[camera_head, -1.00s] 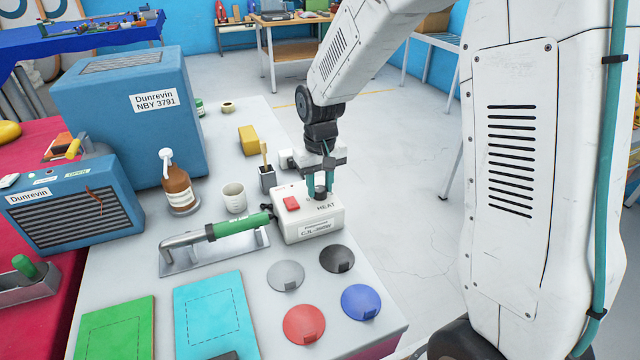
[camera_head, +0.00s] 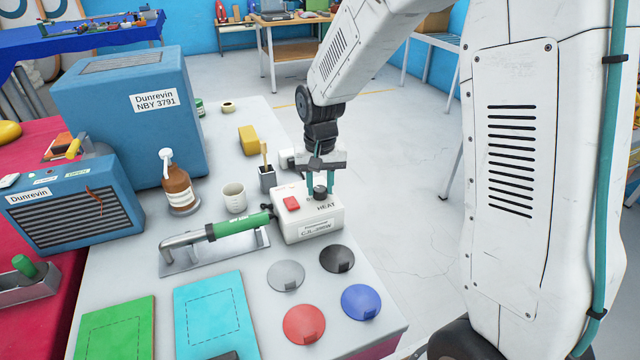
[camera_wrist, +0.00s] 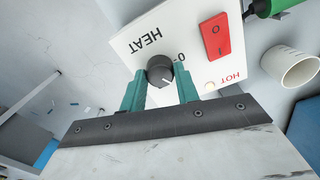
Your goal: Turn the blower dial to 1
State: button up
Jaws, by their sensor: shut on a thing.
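The blower's white control box (camera_head: 312,222) stands on the grey table, with a red switch (camera_head: 291,203) and the word HEAT on its top. Its dark round dial (camera_head: 320,191) also shows in the wrist view (camera_wrist: 158,66), with a white pointer line on its face. A "0" mark is printed beside the dial; the other marks are hidden or too small to read. My gripper (camera_head: 320,185) points down over the box. In the wrist view its teal fingers (camera_wrist: 160,74) sit on both sides of the dial, shut on it.
A green-handled blower (camera_head: 237,225) lies on a metal stand left of the box. A white cup (camera_head: 234,198), a dark brush holder (camera_head: 267,179) and a brown pump bottle (camera_head: 178,188) stand behind. Several coloured discs lie in front, including a black one (camera_head: 337,259).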

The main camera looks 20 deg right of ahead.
aim_at(321, 188)
jog(key=shift+w+r, duration=0.1)
jog(key=o, duration=1)
notch_tip(321, 188, up, 8)
jog(key=shift+d+f, duration=0.1)
jog(key=shift+f, duration=0.05)
jog(key=s+d+r+n, duration=0.1)
jog(key=s+r, duration=0.2)
jog(key=s, duration=0.6)
jog(key=s+d+r+n+t, duration=0.1)
jog(key=s+r, duration=0.2)
jog(key=s, duration=0.7)
jog(key=s+d+r+n, duration=0.1)
jog(key=s+r, duration=0.2)
jog(key=s, duration=0.7)
jog(key=shift+s, duration=0.1)
